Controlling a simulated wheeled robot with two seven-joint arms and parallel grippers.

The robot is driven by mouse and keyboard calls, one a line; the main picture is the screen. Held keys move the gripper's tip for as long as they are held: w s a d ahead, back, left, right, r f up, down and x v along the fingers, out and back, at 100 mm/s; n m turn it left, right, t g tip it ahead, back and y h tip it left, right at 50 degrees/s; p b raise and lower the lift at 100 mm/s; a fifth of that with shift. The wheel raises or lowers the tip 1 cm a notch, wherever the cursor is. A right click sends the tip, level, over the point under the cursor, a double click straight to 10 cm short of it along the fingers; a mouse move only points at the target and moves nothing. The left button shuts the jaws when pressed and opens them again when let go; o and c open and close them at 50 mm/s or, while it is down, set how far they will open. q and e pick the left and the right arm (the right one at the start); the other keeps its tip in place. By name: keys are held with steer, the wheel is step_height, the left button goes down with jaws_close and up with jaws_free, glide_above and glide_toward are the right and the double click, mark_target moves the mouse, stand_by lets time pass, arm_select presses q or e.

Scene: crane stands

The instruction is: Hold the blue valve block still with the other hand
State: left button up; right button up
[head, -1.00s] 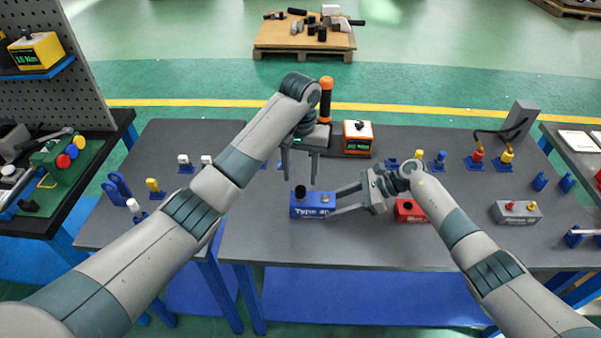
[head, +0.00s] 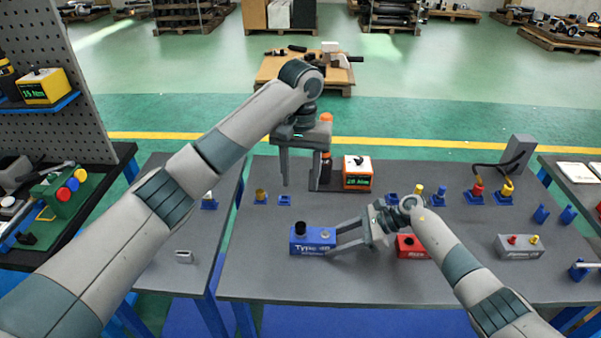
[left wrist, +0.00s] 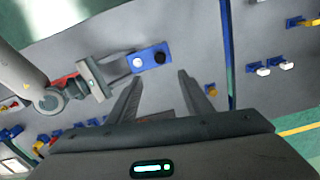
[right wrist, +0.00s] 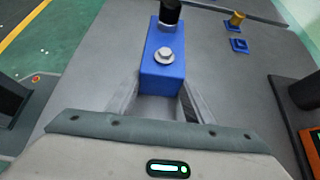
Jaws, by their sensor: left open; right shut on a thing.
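The blue valve block (head: 312,240) sits on the grey table with a black cap at its left end. In the right wrist view the block (right wrist: 160,62) shows a silver bolt on top and the black cap at its far end. My right gripper (head: 338,240) is shut on the near end of the block, one finger on each side. My left gripper (head: 302,183) is open and empty, pointing down above and behind the block. In the left wrist view the block (left wrist: 152,57) lies beyond the left fingers, apart from them.
A red block (head: 411,247) is right of my right gripper. An orange box (head: 357,173) and an orange-topped tool (head: 326,118) stand behind. Small blue holders (head: 285,200) sit nearby. A grey block (head: 518,246) is at the right. The table front is clear.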

arm_select(q)
steer(key=shift+r, duration=0.55)
arm_select(e)
steer(key=o, duration=1.4)
steer(key=shift+c, duration=0.2)
steer(key=v, duration=1.2)
